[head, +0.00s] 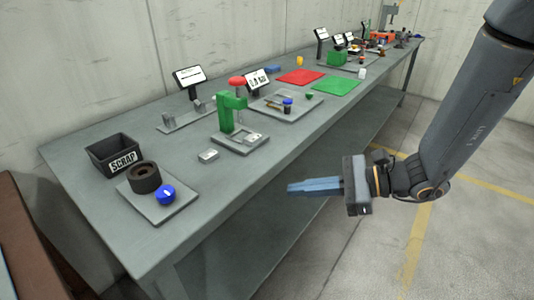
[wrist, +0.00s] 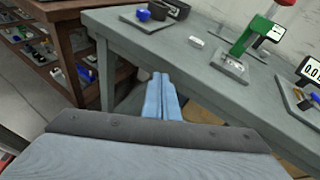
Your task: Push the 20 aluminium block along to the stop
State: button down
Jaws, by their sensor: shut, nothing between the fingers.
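My gripper (head: 291,188) is shut and empty. It hangs in the air in front of the long grey bench, its blue fingers pointing left. In the wrist view its fingers (wrist: 160,78) lie together, overlapping the bench's front edge in the picture. A small pale metal block (head: 207,155) lies on the bench left of the green press; it also shows in the wrist view (wrist: 196,43). Farther back, a flat metal plate (head: 184,122) carries small upright metal pieces (head: 197,105). I cannot read a 20 on any piece, nor tell which is the stop. My gripper touches none of them.
The green press (head: 229,112) with a red knob stands on the grey bench (head: 110,165). A black scrap bin (head: 112,155) and a tray (head: 158,207) with a dark ring and blue knob are at the near left. Red (head: 300,76) and green (head: 336,86) mats lie farther back.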

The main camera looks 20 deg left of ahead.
jog(key=w+m+t+y+b, duration=0.25)
jog(key=w+m+t, duration=0.4)
jog(key=w, duration=0.55)
jog(key=p, duration=0.2)
send_near(258, 139)
jog(key=shift+t, duration=0.25)
jog(key=x, duration=0.6)
jog(key=shift+s+a+f, duration=0.1)
jog(key=shift+a, duration=0.2)
